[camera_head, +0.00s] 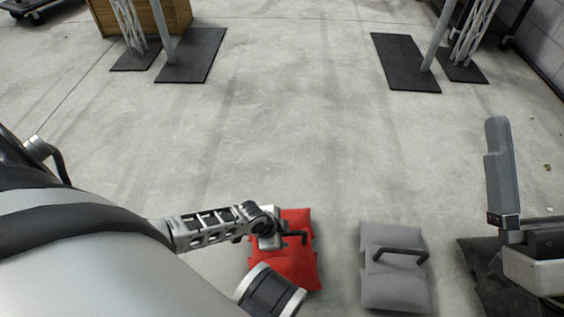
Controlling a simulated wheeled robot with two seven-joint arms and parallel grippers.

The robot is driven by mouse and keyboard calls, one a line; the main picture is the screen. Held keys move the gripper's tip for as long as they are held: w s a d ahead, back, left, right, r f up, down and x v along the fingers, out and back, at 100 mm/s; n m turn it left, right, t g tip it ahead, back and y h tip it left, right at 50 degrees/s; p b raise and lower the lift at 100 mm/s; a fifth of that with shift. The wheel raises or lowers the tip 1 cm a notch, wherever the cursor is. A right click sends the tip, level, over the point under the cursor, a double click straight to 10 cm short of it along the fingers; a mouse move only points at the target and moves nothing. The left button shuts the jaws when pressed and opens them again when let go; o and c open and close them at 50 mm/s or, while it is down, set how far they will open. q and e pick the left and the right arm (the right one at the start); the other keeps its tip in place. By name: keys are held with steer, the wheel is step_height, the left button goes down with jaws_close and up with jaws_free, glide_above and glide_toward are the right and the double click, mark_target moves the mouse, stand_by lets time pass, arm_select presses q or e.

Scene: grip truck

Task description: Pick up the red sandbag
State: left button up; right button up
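The red sandbag (300,268) lies on the concrete floor at the lower middle of the head view. It has a dark handle on top, partly hidden by my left gripper (277,238). That gripper is over the bag's left half, with its fingers at the handle. I cannot tell whether the fingers are closed around the handle or only beside it. The bag appears to rest on the floor. Part of my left arm covers the bag's lower left side. My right gripper is not in view.
A grey sandbag (395,285) with a dark handle lies to the right of the red one. A grey upright part on a dark base (502,175) stands at the right edge. Black plates (405,62) with metal posts stand farther back. The middle floor is clear.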

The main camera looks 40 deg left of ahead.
arm_select(q)
steer(key=shift+f, duration=0.25)
stand_by(0.4)
jaws_close()
steer(key=shift+s+d, duration=0.1)
stand_by(1.1)
steer(key=shift+w+r, duration=0.2)
steer(key=shift+w, duration=0.1)
